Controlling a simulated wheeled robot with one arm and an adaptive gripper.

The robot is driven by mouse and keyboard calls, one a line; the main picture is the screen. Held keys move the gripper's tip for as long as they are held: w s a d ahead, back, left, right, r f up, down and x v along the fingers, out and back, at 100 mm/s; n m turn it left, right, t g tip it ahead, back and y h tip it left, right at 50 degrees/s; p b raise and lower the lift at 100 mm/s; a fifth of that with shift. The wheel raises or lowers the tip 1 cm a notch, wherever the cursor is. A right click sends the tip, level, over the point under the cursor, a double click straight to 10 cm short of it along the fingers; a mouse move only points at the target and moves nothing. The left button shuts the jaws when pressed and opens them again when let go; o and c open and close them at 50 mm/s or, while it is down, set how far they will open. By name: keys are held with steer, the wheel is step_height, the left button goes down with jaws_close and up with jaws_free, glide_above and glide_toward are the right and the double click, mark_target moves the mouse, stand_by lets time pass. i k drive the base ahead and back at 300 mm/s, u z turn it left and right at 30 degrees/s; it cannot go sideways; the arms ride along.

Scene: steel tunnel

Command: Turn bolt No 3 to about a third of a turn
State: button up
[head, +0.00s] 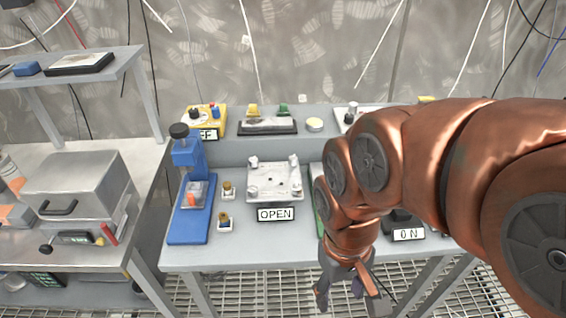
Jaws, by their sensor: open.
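A pale metal plate (274,183) with small upright bolt-like pieces near its corners stands on the grey table, above a label that reads OPEN (276,214). No number can be read on any of these pieces, so I cannot tell which is bolt No 3. My gripper (346,297) hangs in front of the table's front edge, to the right of the plate and nearer to me. Its fingers point down and are apart, with nothing seen between them. My copper-coloured arm hides the right part of the table.
A blue press-like device (190,190) and two small brass-topped pieces (226,205) stand left of the plate. A yellow box (205,117) and a dark tray (267,127) sit on the raised back shelf. A metal box (75,183) occupies the left bench.

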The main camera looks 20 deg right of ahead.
mark_target(292, 160)
steer(key=z, duration=0.05)
steer(key=k, duration=0.35)
steer(key=u, duration=0.45)
steer(key=i, duration=0.8)
steer(key=u, duration=0.35)
